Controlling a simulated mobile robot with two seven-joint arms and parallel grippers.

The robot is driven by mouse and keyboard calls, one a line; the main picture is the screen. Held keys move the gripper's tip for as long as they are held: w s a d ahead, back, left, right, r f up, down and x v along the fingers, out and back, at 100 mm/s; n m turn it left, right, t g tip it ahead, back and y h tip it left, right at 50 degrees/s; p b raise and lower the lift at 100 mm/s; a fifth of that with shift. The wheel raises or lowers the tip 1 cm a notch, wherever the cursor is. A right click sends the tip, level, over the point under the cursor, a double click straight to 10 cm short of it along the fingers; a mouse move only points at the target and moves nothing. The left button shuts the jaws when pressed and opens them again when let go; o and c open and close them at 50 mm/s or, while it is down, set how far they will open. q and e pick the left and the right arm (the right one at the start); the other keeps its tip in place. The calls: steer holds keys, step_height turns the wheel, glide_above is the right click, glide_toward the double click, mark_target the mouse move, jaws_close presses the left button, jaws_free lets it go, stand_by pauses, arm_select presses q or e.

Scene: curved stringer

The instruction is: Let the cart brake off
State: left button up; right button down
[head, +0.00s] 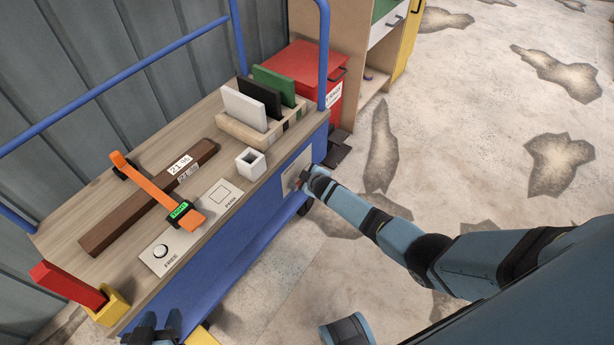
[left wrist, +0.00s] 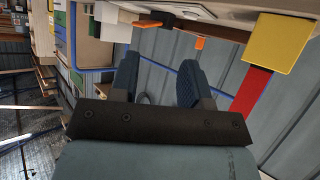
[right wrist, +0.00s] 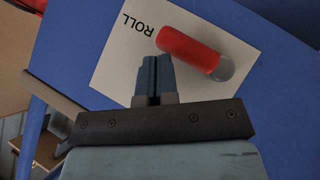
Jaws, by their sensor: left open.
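The cart (head: 75,200) has a wooden top and blue sides. A white plate on its blue side, marked ROLL (right wrist: 120,60), carries a red handle with a grey end (right wrist: 190,47). My right gripper (right wrist: 154,62) is at this plate with its fingers together, just beside the red handle; I cannot tell whether they touch. In the head view the right gripper (head: 305,180) is small at the cart's side. My left gripper (head: 157,328) is open and empty by the cart's near corner; it also shows in the left wrist view (left wrist: 158,75).
A red bar (head: 68,284) in a yellow block (head: 110,308) stands at the cart's near left corner. On top lie a brown beam (head: 120,220), an orange strap (head: 155,190) and a slotted rack (head: 255,130). A red box (head: 305,65) stands beyond. Floor to the right is clear.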

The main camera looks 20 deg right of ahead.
arm_select(q)
steer(key=shift+f, duration=0.15)
arm_select(e)
steer(key=shift+d+f, duration=0.1)
arm_select(q)
steer(key=p, duration=0.3)
steer(key=r+p, duration=0.1)
steer(key=p, duration=0.1)
steer(key=a+r+p, duration=0.1)
steer(key=p, duration=0.2)
steer(key=shift+s+a+r+n+g+y+p, duration=0.1)
steer(key=shift+s+r+n+g+y+p, duration=0.2)
steer(key=shift+s+g+y, duration=0.1)
arm_select(e)
steer(key=s+d+r, duration=0.3)
steer(key=s+r, duration=0.3)
steer(key=r, duration=0.5)
steer(key=shift+d, duration=0.3)
arm_select(q)
steer(key=shift+a+f, duration=0.1)
steer(key=shift+a, duration=0.05)
arm_select(e)
steer(key=shift+r, duration=0.1)
